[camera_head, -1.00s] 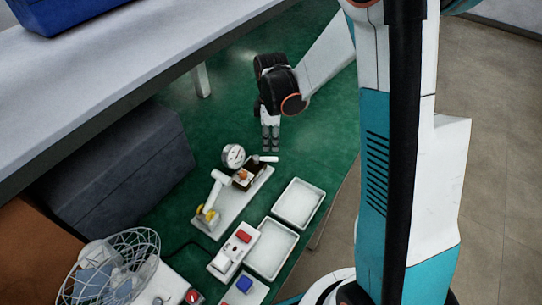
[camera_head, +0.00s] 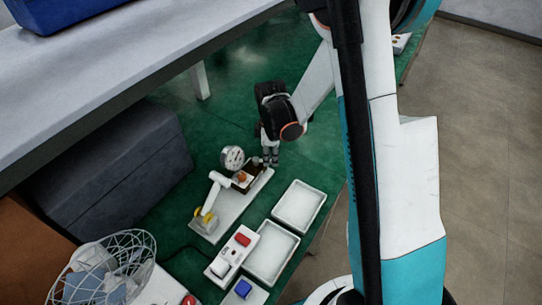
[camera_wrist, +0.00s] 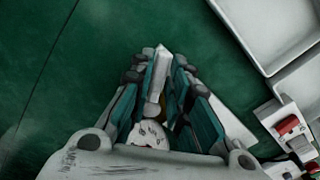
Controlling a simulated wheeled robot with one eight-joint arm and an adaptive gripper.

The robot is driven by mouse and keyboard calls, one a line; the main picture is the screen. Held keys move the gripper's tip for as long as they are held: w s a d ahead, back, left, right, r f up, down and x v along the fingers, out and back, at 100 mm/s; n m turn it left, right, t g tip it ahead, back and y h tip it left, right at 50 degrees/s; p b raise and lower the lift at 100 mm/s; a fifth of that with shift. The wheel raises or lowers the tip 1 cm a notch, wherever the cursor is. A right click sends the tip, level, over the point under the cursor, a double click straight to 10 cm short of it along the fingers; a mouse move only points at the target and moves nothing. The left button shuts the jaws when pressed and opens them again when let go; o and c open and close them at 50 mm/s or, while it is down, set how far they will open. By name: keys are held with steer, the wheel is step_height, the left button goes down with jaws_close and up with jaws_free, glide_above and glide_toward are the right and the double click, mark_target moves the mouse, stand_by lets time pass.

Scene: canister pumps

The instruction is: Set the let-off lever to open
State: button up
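The pump unit is a white base plate (camera_head: 238,208) with a round dial gauge (camera_head: 232,158), a white tube and yellow parts, on the green bench. In the head view my gripper (camera_head: 270,160) points down at the unit's far right end, beside the gauge, and largely hides the let-off lever there. In the wrist view the white lever (camera_wrist: 161,66) lies between my two fingers (camera_wrist: 160,80), with the gauge (camera_wrist: 148,135) nearer the palm. The fingers are apart. Whether either one touches the lever I cannot tell.
Two white trays (camera_head: 318,190) stand right of the unit. A dark case (camera_head: 110,175) stands left. The green bench (camera_head: 225,115) beyond the unit is clear.

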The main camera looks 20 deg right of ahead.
steer(key=shift+s, duration=0.1)
jaws_close()
steer(key=shift+s+a+m+b, duration=0.15)
steer(key=shift+s+m+b, duration=0.1)
steer(key=shift+m, duration=0.4)
steer(key=shift+s+a+m+b, duration=0.15)
steer(key=shift+m+b, duration=0.1)
steer(key=shift+m, duration=0.4)
steer(key=m, duration=0.1)
steer(key=s+a+m+b, duration=0.1)
steer(key=m, duration=0.1)
steer(key=shift+a+m, duration=0.1)
steer(key=shift+m, duration=0.2)
steer(key=m, duration=0.1)
steer(key=a+m, duration=0.1)
steer(key=m, duration=0.1)
steer(key=shift+s+a+b, duration=0.15)
steer(key=shift+s+b, duration=0.25)
steer(key=shift+s+a+m, duration=0.1)
steer(key=shift+a+m, duration=0.2)
steer(key=shift+m, duration=0.4)
steer(key=shift+s+a+m, duration=0.1)
steer(key=shift+a+m, duration=0.15)
steer(key=shift+m, duration=0.45)
